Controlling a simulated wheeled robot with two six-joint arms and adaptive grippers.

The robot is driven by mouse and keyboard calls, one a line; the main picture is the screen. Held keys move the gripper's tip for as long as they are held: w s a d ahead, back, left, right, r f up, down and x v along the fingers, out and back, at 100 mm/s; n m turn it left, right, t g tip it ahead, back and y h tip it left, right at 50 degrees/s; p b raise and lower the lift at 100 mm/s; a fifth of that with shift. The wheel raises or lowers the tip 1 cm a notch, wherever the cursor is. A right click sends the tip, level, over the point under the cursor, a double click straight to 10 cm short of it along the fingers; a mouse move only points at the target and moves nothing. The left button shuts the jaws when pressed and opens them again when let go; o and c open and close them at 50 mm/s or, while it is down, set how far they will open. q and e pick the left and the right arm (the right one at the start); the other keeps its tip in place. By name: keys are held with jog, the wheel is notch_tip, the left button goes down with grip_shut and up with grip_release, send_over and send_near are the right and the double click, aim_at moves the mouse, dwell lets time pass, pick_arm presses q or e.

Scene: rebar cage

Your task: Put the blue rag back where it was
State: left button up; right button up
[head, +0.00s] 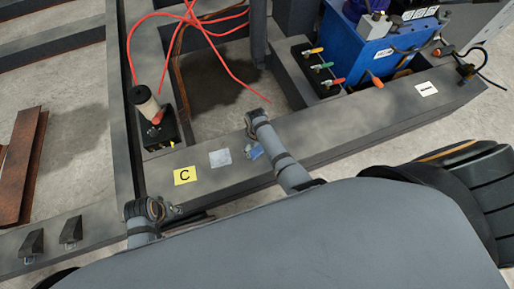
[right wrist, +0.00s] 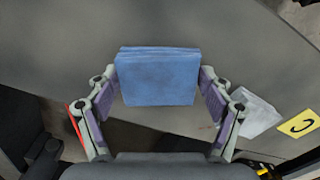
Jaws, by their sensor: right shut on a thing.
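The blue rag (right wrist: 157,78) is a folded, layered pad. In the right wrist view it sits between the two fingers of my right gripper (right wrist: 159,85), which is shut on its left and right sides. In the head view a small part of the rag (head: 256,152) shows over the grey beam, beside my right arm, which hides the rest. I cannot tell whether the rag touches the beam. My left arm is at the lower left of the head view, but its gripper does not show.
A pale square sheet (head: 219,158) and a yellow C label (head: 185,175) lie on the grey beam (head: 330,135), left of the rag. A black box with a cylinder (head: 147,105) and red cables stands behind. A blue machine (head: 375,55) with a lever box (head: 318,68) stands at the back right.

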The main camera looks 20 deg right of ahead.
pick_arm(q)
jog(key=shift+r, duration=0.25)
pick_arm(e)
jog(key=shift+f, duration=0.15)
jog(key=o, duration=1)
jog(key=shift+c, duration=0.2)
